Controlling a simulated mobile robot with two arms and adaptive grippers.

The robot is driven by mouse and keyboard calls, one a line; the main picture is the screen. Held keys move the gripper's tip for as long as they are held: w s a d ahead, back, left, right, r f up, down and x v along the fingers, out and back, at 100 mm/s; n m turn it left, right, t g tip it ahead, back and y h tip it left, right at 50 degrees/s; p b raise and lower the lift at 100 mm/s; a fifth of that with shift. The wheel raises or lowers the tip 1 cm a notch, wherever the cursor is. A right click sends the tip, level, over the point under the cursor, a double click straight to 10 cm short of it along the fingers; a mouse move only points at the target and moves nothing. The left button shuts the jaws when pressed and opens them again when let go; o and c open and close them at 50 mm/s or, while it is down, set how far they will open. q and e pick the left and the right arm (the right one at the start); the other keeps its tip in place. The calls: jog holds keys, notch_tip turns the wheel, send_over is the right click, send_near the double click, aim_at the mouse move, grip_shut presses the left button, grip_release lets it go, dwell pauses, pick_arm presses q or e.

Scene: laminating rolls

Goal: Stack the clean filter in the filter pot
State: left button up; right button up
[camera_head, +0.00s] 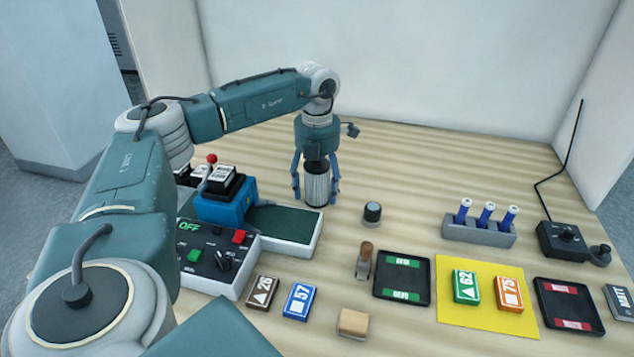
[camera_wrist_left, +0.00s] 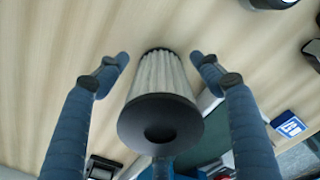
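A white pleated filter (camera_head: 317,187) with a dark cap stands upright on the table beyond the dark tray of the machine. My left gripper (camera_head: 315,197) comes down over it from above, with one blue finger on each side. In the left wrist view the filter (camera_wrist_left: 163,82) lies between the two fingers (camera_wrist_left: 160,60), its black round end cap towards the camera. Gaps show between both fingers and the filter, so the gripper is open around it. I cannot make out a filter pot for certain. My right gripper is not in view.
The control box (camera_head: 212,258) with a blue unit (camera_head: 225,203) stands close at left of the filter. A small dark knob (camera_head: 372,212) stands to its right. A rack of blue tubes (camera_head: 478,232), trays and coloured blocks fill the right and front. The table behind is clear.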

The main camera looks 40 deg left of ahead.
pick_arm(q)
jog(key=c, duration=0.8)
jog(key=shift+c, duration=0.5)
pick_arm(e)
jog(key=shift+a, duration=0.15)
pick_arm(q)
jog(key=shift+r, duration=0.1)
jog(key=shift+c, duration=0.5)
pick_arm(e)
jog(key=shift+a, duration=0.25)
pick_arm(q)
notch_tip(320, 180, up, 14)
jog(key=shift+w+r+b, duration=0.1)
jog(key=shift+r+b, duration=0.15)
jog(key=shift+b, duration=0.45)
notch_tip(320, 180, up, 5)
jog(key=shift+r+p, duration=0.2)
jog(key=shift+p, duration=0.65)
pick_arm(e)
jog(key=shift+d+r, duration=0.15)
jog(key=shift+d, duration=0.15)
